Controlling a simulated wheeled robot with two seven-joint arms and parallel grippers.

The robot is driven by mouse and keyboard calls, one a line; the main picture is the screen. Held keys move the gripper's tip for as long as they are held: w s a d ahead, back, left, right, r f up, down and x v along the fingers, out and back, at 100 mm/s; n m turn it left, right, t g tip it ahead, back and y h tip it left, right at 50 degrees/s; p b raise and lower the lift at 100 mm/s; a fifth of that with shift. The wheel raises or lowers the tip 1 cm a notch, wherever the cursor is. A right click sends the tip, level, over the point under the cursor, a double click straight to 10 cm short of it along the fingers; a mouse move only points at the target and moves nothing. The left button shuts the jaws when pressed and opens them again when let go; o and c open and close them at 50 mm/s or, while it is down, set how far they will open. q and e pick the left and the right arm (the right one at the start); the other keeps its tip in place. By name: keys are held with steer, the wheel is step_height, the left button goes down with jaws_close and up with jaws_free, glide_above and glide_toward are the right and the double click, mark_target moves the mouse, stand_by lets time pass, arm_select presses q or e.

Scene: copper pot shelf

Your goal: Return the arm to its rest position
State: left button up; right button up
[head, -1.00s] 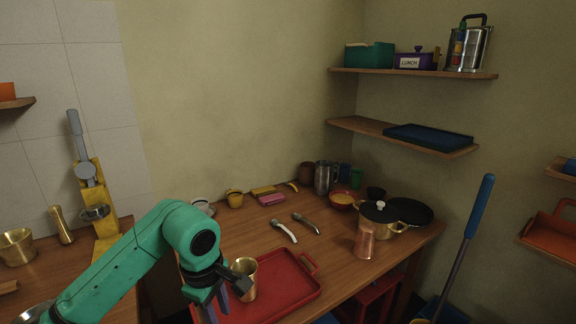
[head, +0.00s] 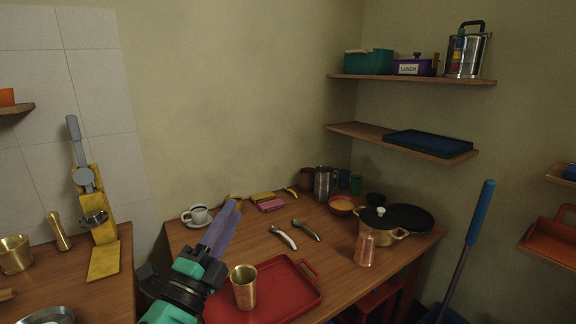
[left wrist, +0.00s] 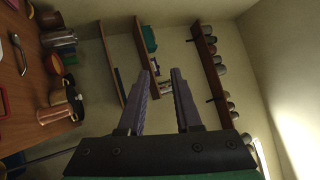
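My left gripper (head: 230,206) is raised over the left part of the wooden table, its purple fingers pointing up and away. In the left wrist view the two fingers of the left gripper (left wrist: 162,75) stand apart with nothing between them. A brass cup (head: 244,288) stands upright on the red tray (head: 285,281), to the right of the gripper and apart from it. My right gripper is not in view.
A white cup (head: 198,215) on a saucer is just left of the fingers. Two grey-handled utensils (head: 284,237), a copper vessel (head: 365,249) and a lidded pot (head: 380,222) stand or lie right. A yellow press (head: 98,220) is at left. Wall shelves (head: 400,142) are at right.

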arm_select(q)
steer(key=s+a+f+n+g+y, duration=0.25)
steer(key=a+f+n, duration=0.2)
steer(key=f, duration=0.35)
steer(key=s+a+f+n+g+y, duration=0.1)
steer(key=a+f+n+g+y, duration=0.4)
steer(key=f, duration=0.4)
steer(key=s+a+f+n+g+y, duration=0.2)
steer(key=a+f+n, duration=0.1)
steer(key=f+n, duration=0.45)
steer(key=s+f+n+g+h, duration=0.25)
steer(key=s+f+g, duration=0.55)
steer(key=s+f, duration=0.55)
steer(key=s+f+g, duration=0.1)
steer(key=s+f, duration=0.1)
steer(key=f, duration=0.9)
steer(key=s+f+g, duration=0.1)
steer(key=s+f, duration=0.1)
steer(key=f, duration=1)
steer(key=s+a+f, duration=0.2)
steer(key=s+f, duration=1)
steer(key=s, duration=0.4)
steer(key=shift+a+f+g+y, duration=0.3)
steer(key=shift+g+y, duration=0.05)
steer(key=shift+y, duration=0.05)
